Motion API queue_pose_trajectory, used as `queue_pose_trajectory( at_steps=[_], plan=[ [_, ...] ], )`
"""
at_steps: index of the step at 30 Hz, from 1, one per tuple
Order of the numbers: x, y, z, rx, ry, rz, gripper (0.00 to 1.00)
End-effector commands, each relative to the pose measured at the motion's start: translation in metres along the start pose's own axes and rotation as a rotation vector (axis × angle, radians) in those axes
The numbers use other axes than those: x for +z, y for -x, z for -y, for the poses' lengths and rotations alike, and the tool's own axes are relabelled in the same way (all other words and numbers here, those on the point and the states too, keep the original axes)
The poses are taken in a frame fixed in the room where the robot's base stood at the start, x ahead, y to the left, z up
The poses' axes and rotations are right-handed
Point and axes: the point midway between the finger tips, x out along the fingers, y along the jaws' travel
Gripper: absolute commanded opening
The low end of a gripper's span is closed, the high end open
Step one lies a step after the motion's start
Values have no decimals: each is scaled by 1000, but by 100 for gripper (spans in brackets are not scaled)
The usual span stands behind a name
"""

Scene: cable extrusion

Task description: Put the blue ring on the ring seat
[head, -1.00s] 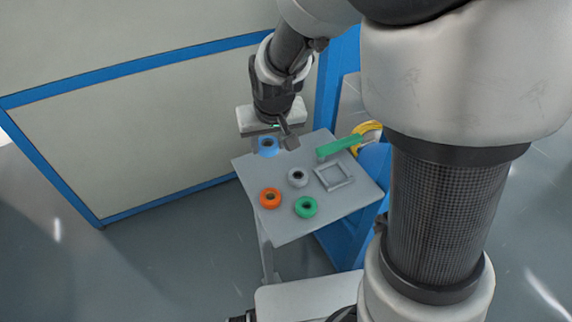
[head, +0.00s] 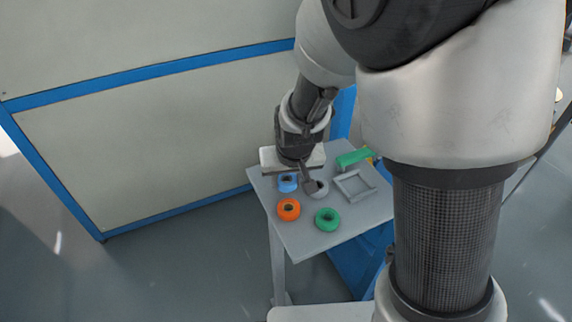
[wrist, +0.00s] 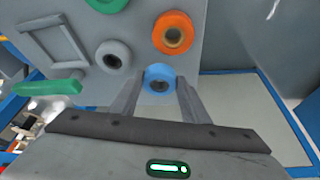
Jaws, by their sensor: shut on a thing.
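The blue ring (head: 288,183) is between the two fingers of my gripper (wrist: 160,88), and the gripper is shut on it. In the wrist view the blue ring (wrist: 160,72) sits at the fingertips, with its dark hole visible. In the head view the ring appears over the far left part of the grey table (head: 310,246); its height above the top is hard to tell. A grey round piece with a dark centre (head: 318,189) stands to the right of the gripper. I cannot tell for certain which grey piece is the ring seat.
An orange ring (head: 289,209) and a green ring (head: 327,219) lie on the near part of the table. A grey square frame (head: 354,186) and a green block (head: 352,158) are at the right. A pale, blue-edged panel (head: 150,145) stands left of the table.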

Motion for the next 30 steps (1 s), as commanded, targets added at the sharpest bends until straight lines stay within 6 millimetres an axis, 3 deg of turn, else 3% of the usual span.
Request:
queue_pose_trajectory(
  at_steps=[3,15,16,17,26,30],
  plan=[
    [9,-19,-1,1,0,3,20],
    [10,-24,0,0,1,0,20],
    [9,-23,0,0,1,0,45],
    [9,-22,0,0,1,0,49],
    [8,-20,0,0,1,0,49],
    [6,-6,1,-1,3,-1,49]
  ],
)
